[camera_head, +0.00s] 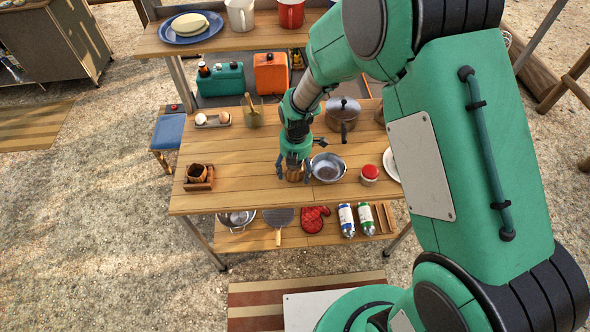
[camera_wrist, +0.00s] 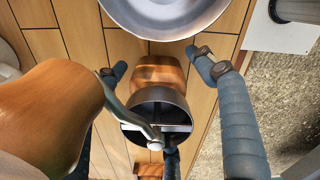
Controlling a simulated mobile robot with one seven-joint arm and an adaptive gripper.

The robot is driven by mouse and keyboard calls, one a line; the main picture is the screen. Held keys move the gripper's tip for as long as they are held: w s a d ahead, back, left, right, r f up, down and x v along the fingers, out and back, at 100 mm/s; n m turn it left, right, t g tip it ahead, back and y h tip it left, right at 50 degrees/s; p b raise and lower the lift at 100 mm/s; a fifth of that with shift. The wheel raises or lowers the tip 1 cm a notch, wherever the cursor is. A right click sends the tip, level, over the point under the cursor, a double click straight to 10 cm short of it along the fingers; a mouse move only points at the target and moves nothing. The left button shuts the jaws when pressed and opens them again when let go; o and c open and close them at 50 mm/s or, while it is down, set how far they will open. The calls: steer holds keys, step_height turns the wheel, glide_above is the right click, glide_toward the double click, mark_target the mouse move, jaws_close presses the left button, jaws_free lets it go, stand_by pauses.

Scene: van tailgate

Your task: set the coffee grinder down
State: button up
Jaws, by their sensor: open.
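The coffee grinder (camera_head: 295,174) stands on the wooden table near its front edge, mostly hidden by my gripper in the head view. The wrist view shows its wooden body (camera_wrist: 160,70), dark round top and metal crank. The crank's large wooden knob (camera_wrist: 52,108) is close to the camera at left. My gripper (camera_head: 294,170) points down over the grinder. In the wrist view its fingers (camera_wrist: 160,66) are spread on either side of the body, with gaps visible, and the jaws are open. The grinder looks upright; its base contact is not clearly visible.
A metal bowl (camera_head: 328,168) is close to the grinder's right. Further right are a red-lidded jar (camera_head: 369,174) and a white plate (camera_head: 391,164). A pot (camera_head: 342,118) stands behind.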

steer(key=shift+r, duration=0.1)
step_height(320, 180, up, 12)
steer(key=p, duration=0.3)
steer(key=shift+d, duration=0.1)
stand_by(0.4)
stand_by(0.5)
steer(key=shift+r, duration=0.1)
steer(key=shift+d+r, duration=0.1)
steer(key=shift+r, duration=0.15)
steer(key=s+d+r+m+t, duration=0.1)
steer(key=s+d+r+m, duration=0.25)
steer(key=r, duration=0.35)
steer(key=s+d+r+m+t, duration=0.1)
steer(key=s+d+r+m, duration=0.1)
steer(key=r+m, duration=0.4)
steer(key=s+d+r+m+t, duration=0.1)
steer(key=s+d+r+m, duration=0.2)
steer(key=r, duration=0.5)
steer(key=s+d+r+m+t, duration=0.1)
steer(key=s+d+r+m, duration=0.2)
steer(key=s+m, duration=0.4)
steer(key=s+d+r+m+t, duration=0.1)
steer(key=s+d+r+m, duration=0.3)
steer(key=s, duration=0.6)
step_height(320, 180, up, 2)
steer(key=m, duration=0.3)
steer(key=shift+t, duration=0.3)
